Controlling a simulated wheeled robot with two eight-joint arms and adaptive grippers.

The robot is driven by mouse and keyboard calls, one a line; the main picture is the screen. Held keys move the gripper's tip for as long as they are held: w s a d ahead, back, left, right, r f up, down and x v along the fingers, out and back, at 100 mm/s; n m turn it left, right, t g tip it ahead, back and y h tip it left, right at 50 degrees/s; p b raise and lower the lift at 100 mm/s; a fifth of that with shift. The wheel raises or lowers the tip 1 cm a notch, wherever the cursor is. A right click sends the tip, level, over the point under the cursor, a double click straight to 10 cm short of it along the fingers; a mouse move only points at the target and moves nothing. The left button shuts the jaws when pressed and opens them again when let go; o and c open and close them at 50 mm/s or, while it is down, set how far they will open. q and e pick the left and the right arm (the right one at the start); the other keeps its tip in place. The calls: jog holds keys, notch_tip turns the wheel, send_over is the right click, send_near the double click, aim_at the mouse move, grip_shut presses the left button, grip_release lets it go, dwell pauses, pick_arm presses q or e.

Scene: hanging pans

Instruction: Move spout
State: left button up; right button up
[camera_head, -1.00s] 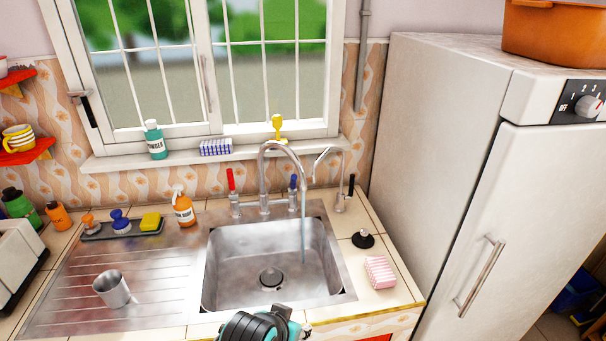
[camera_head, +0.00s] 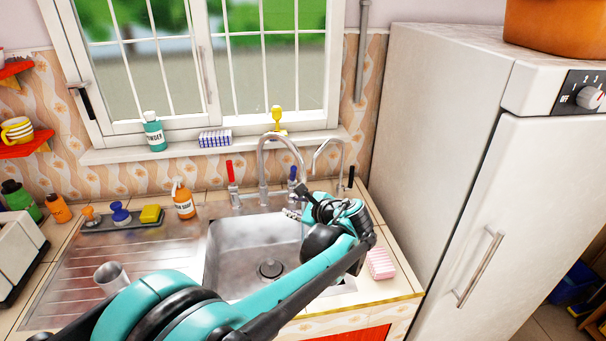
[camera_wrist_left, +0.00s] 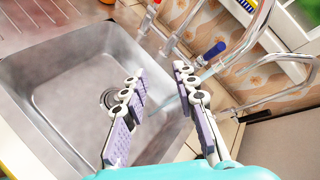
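The spout (camera_head: 279,140) is a curved silver tube arching over the metal sink (camera_head: 228,262). In the left wrist view the spout (camera_wrist_left: 250,38) is at the upper right, with a thin bluish water stream (camera_wrist_left: 206,74) from its end. My left gripper (camera_head: 296,203) is at the right side of the sink, near the spout's outlet and apart from the tube. In the left wrist view the gripper's two fingers (camera_wrist_left: 158,72) are spread with nothing gripped. My right gripper is not in view.
A red-handled tap (camera_head: 231,176) and a blue-handled tap (camera_head: 292,175) flank the spout. A thinner faucet (camera_head: 328,142) stands to the right. A pink sponge (camera_head: 381,264) lies on the counter, and a metal cup (camera_head: 111,275) stands on the drainboard. The fridge (camera_head: 440,150) bounds the right.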

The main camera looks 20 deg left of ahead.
aim_at(305, 175)
pick_arm(q)
jog(key=w+d+m+t+y, duration=0.1)
jog(key=w+d+m+y, duration=0.15)
jog(key=w+m, duration=0.2)
jog(key=w+d+m+t+y, duration=0.1)
jog(key=w+m+y, duration=0.2)
jog(key=w, duration=0.3)
jog(key=x, duration=0.2)
jog(key=b+x, duration=0.1)
jog(key=x, duration=0.2)
jog(key=b+x, duration=0.1)
jog(key=x, duration=0.1)
jog(key=shift+w+a+r, duration=0.25)
jog(key=shift+a+r, duration=0.05)
grip_shut()
